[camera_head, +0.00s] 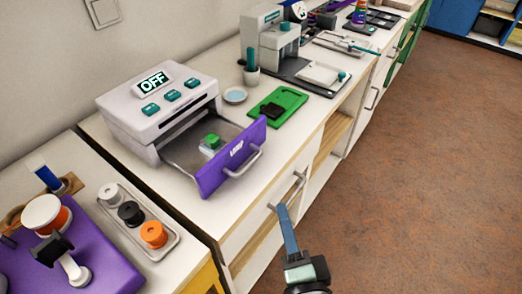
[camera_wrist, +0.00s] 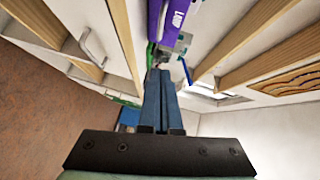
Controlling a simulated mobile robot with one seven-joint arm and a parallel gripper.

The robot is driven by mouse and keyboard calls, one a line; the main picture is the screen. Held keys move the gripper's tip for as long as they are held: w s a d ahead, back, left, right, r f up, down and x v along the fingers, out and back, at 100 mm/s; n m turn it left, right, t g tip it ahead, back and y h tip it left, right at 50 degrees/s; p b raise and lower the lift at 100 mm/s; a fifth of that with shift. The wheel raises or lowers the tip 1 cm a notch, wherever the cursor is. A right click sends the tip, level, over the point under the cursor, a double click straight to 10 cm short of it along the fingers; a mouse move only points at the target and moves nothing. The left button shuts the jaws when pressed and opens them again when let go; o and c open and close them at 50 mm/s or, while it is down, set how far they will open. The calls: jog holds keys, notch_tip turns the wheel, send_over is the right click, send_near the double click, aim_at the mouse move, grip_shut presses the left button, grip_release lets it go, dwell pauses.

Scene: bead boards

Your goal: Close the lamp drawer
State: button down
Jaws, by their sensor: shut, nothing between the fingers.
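The lamp drawer (camera_head: 205,178) is pulled out from the white lamp box (camera_head: 160,105), whose display reads OFF. Its purple front, marked with white lettering, has a grey handle (camera_head: 246,163). A small block with a green top (camera_head: 211,143) sits inside the drawer. The purple front also shows at the top of the wrist view (camera_wrist: 171,15). My gripper (camera_head: 282,208) is shut and empty. It is in front of the counter, to the lower right of the drawer front and apart from it in the head view. Its blue fingers lie together in the wrist view (camera_wrist: 161,75).
A cabinet bar handle (camera_head: 288,190) on the counter front appears close to my fingertips; I cannot tell if they touch. A green board (camera_head: 290,97) lies right of the drawer. A tray of spools (camera_head: 165,243) is at lower left. Open floor (camera_head: 430,180) lies to the right.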

jog(key=x, duration=0.4)
jog(key=a+x, duration=0.1)
jog(key=x, duration=0.3)
jog(key=a+x, duration=0.1)
jog(key=x, duration=0.3)
jog(key=shift+s+f, duration=0.2)
jog(key=shift+s, duration=0.05)
jog(key=shift+w+a+f+p, duration=0.15)
jog(key=shift+w+a+p, duration=0.1)
jog(key=shift+a+p, duration=0.1)
